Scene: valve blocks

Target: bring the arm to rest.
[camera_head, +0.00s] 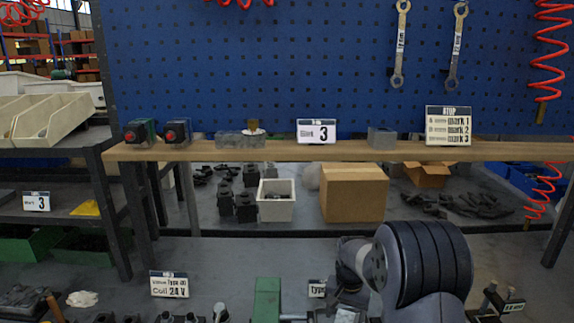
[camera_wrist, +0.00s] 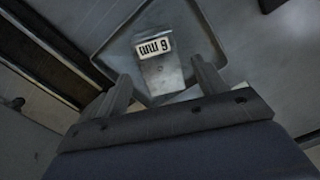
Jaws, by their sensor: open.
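My gripper (camera_wrist: 160,68) shows in the wrist view with its two fingers spread apart. A grey block or holder with a white label (camera_wrist: 154,46) lies beyond and between the fingers; the label is upside down and seems to read 6 mm. I see nothing held, and I cannot tell how far the fingers are from the block. The block lies inside a shallow grey tray (camera_wrist: 108,32). In the head view my arm rises at the lower right, bent over the lower bench; its bulk hides the fingers there.
A wooden shelf (camera_head: 500,151) crosses the view, bearing valve blocks (camera_head: 176,133), a grey block (camera_head: 381,138) and sign cards (camera_head: 317,131). Below it stand a cardboard box (camera_head: 353,193) and a white bin (camera_head: 276,200). A green upright part (camera_head: 267,298) stands left of my arm.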

